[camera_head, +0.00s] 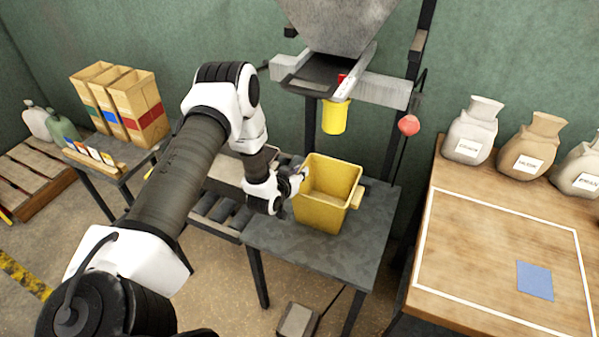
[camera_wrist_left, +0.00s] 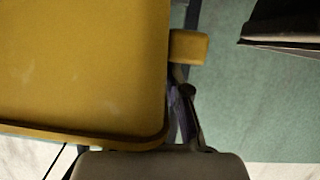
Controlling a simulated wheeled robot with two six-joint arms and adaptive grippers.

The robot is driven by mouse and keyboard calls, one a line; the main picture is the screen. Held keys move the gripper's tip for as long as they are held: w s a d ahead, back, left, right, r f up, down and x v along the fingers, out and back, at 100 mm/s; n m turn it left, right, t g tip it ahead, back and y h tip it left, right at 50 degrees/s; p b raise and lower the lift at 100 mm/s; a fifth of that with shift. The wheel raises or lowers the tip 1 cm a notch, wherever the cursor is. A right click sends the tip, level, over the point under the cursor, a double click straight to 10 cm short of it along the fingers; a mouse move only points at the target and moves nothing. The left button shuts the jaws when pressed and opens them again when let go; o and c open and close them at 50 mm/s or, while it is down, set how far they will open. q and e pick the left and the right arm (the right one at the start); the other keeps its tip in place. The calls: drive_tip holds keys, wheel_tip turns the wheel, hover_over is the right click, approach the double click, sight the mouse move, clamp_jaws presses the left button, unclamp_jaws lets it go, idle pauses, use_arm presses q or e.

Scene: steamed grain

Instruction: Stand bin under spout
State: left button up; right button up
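A yellow open-topped bin (camera_head: 322,213) appears upright over the grey metal table, below and slightly in front of the yellow spout (camera_head: 335,117). I cannot tell whether its base touches the table. One tab handle (camera_head: 357,196) sticks out on its right. My left gripper (camera_head: 299,179) is at the bin's left side, close against it, and hides that side. In the left wrist view the bin (camera_wrist_left: 80,65) fills the left, with a tab (camera_wrist_left: 190,46) beside dark finger parts (camera_wrist_left: 185,108). Whether the fingers are closed on the tab is unclear. My right gripper is out of view.
A grey hopper (camera_head: 338,22) stands above the spout, with a red knob (camera_head: 408,125) to its right. A roller conveyor (camera_head: 215,210) adjoins the grey table (camera_head: 290,250) on the left. A wooden table (camera_head: 470,260) with sacks is at the right. A pedal (camera_head: 297,319) lies on the floor.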

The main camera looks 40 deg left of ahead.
use_arm(q)
drive_tip(key=shift+r, duration=0.15)
drive_tip(key=shift+s+r, duration=0.1)
drive_tip(key=shift+s, duration=0.1)
drive_tip(key=v, duration=1.1)
drive_tip(key=shift+s+r, duration=0.2)
